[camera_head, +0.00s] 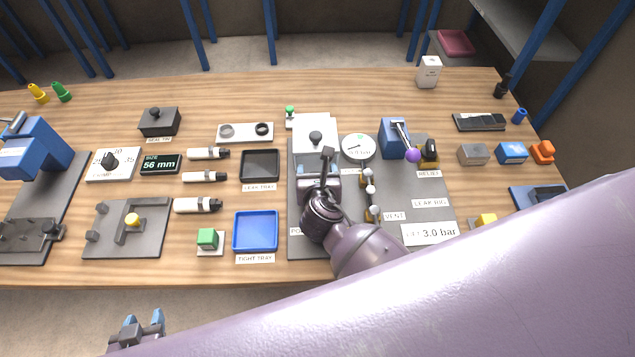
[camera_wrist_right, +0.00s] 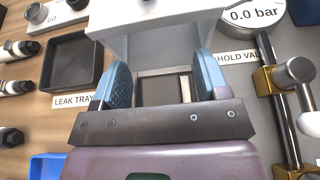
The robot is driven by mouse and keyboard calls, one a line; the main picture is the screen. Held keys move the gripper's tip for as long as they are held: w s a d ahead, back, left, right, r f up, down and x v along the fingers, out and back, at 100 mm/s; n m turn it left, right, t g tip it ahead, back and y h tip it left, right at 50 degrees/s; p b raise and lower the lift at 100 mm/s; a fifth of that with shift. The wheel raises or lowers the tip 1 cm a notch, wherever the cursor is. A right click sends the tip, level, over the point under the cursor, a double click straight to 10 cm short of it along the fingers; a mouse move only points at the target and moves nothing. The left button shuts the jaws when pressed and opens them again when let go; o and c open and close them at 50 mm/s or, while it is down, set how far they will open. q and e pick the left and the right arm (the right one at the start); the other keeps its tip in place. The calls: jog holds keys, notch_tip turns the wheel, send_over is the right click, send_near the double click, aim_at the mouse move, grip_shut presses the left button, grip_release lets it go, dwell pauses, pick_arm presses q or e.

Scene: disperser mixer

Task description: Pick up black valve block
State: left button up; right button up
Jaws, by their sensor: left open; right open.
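I cannot say for certain which thing is the black valve block. A small black piece with a brass part (camera_head: 429,150) stands by the RELIEF label on the leak rig plate (camera_head: 431,213). My right gripper (camera_head: 319,178) is over the left part of that plate. In the right wrist view its blue fingers (camera_wrist_right: 165,85) are apart, on either side of a grey framed recess, with nothing visibly held. A white block (camera_wrist_right: 160,18) is just beyond the fingertips. My left gripper (camera_head: 142,322) is open and empty, off the table's front edge at lower left.
The black leak tray (camera_head: 260,165) and blue tight tray (camera_head: 256,231) are left of the plate. A gauge (camera_head: 358,147) and a blue clamp with purple knob (camera_head: 394,137) stand on it. Grey (camera_head: 473,154), blue (camera_head: 511,153) and orange (camera_head: 542,152) blocks sit at right.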

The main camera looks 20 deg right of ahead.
jog(key=c, duration=1.1)
jog(key=shift+c, duration=0.2)
